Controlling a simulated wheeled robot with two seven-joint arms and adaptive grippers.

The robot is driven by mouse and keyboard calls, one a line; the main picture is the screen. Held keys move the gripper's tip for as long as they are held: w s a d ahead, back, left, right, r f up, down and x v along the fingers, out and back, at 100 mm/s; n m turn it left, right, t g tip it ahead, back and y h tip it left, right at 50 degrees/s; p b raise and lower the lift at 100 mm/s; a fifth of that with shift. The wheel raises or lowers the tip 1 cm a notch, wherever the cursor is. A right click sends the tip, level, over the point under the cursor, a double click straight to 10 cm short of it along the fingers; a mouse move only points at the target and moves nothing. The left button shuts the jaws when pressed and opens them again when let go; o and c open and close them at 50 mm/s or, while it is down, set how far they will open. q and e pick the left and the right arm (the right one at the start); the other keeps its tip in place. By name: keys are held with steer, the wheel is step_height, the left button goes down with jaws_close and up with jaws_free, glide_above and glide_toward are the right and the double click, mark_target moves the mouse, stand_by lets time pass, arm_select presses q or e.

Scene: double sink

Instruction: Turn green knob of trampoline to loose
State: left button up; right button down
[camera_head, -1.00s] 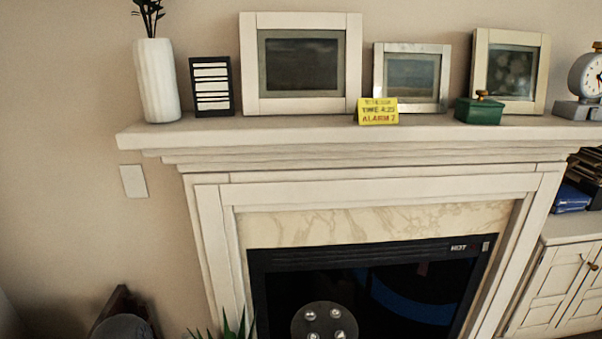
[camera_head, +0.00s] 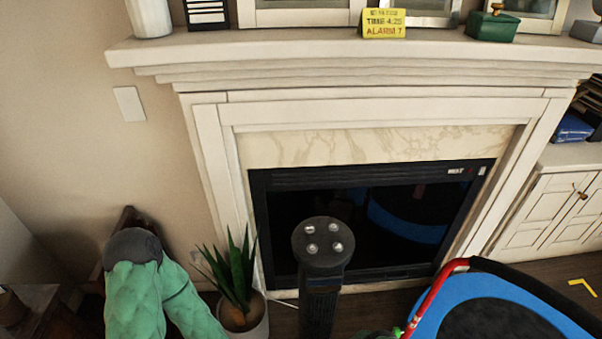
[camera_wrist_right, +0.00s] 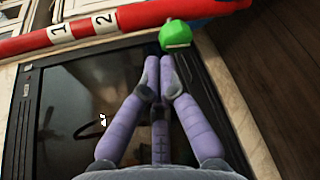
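The trampoline (camera_head: 490,300) shows at the lower right of the head view, with a black mat, blue padding and a red curved rail. Its green knob (camera_head: 397,332) is only partly in frame there. In the right wrist view, the green knob (camera_wrist_right: 175,36) is on the red rail (camera_wrist_right: 25,45) near white labels "1" and "2". My right gripper (camera_wrist_right: 158,76) points at the knob, with its purple fingertips close together just below it in the picture. I see no object between them, and contact with the knob is unclear. My left gripper is not in view.
A fireplace (camera_head: 365,172) stands behind, under a mantel (camera_head: 300,50) holding frames, a yellow card and a green box. A potted plant (camera_head: 245,318) and a green textured thing (camera_head: 135,300) are at lower left. A white cabinet (camera_head: 545,210) stands at right.

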mark_target(396, 332)
steer(key=shift+a, duration=1)
steer(key=d+f, duration=0.2)
steer(key=d, duration=0.4)
steer(key=shift+s, duration=0.4)
steer(key=shift+w, duration=0.15)
stand_by(0.5)
